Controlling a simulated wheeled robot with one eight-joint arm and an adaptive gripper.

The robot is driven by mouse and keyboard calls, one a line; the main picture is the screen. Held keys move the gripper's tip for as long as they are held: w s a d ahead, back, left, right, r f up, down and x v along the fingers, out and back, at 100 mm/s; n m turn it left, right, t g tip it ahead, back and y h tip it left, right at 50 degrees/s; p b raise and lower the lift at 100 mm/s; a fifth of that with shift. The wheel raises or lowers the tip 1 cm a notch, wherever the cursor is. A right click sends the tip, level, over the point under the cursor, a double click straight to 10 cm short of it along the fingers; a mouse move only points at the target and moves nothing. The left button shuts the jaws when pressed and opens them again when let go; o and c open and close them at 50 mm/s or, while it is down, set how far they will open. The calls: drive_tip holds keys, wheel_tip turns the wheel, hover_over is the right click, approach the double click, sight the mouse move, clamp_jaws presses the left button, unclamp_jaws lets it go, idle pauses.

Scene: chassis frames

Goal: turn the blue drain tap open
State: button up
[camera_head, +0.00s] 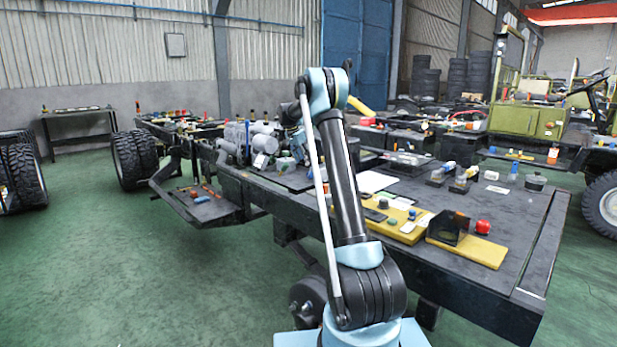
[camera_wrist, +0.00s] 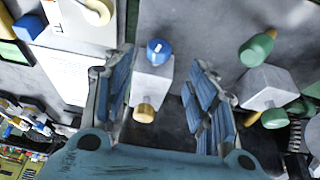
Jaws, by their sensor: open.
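The blue drain tap (camera_wrist: 158,52) shows in the wrist view as a blue round knob with a white mark. It sits at one end of a pale grey block (camera_wrist: 152,80), with a brass-coloured fitting (camera_wrist: 144,112) at the other end. My gripper (camera_wrist: 150,70) is open, with one finger on each side of the block. I see no clear contact between fingers and tap. In the head view my arm hides the gripper, and I cannot make out the tap for sure.
A similar block with a green knob (camera_wrist: 257,50) stands right of my fingers. A white sheet (camera_wrist: 65,75) lies to the left. In the head view, the dark chassis top (camera_head: 400,265) carries yellow boards (camera_head: 467,250) and a red knob (camera_head: 482,227). Green floor lies free at left.

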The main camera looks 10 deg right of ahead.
sight(308, 173)
drive_tip(key=x, duration=0.9)
drive_tip(key=shift+w+d+f, duration=0.1)
drive_tip(key=shift+f, duration=0.05)
drive_tip(key=shift+c, duration=0.2)
drive_tip(key=c, duration=1)
